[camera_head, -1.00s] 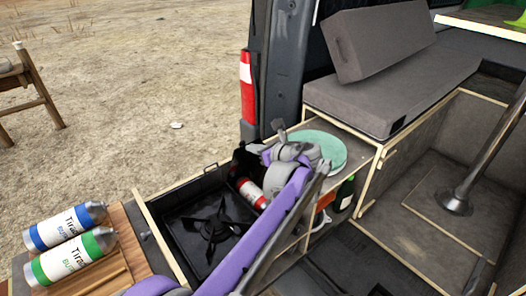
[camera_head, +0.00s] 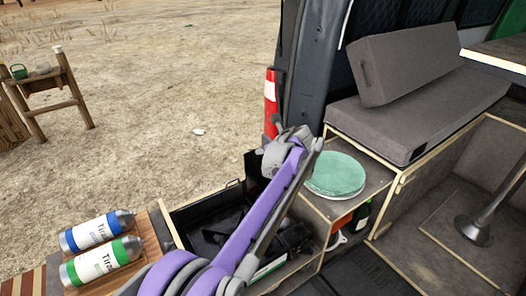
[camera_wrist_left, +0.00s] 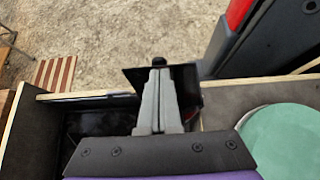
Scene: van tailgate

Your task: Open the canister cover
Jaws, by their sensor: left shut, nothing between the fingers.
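The black canister cover (camera_head: 253,172) stands raised at the far end of the stove box (camera_head: 190,213) in the head view. It also shows in the left wrist view as a dark flap (camera_wrist_left: 134,78) behind the fingers. My left gripper (camera_wrist_left: 158,70) is shut and empty, with its fingertips overlapping the flap's upper part; I cannot tell whether they touch it. In the head view my left arm crosses over the stove box and hides much of it. The red canister is hidden in the head view; a sliver of red shows beside the fingers in the wrist view. My right gripper is not in view.
Two gas cartridges, blue-banded (camera_head: 95,231) and green-banded (camera_head: 102,260), lie on a wooden board at left. The van's door pillar (camera_head: 310,75) rises close behind. Open ground lies beyond.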

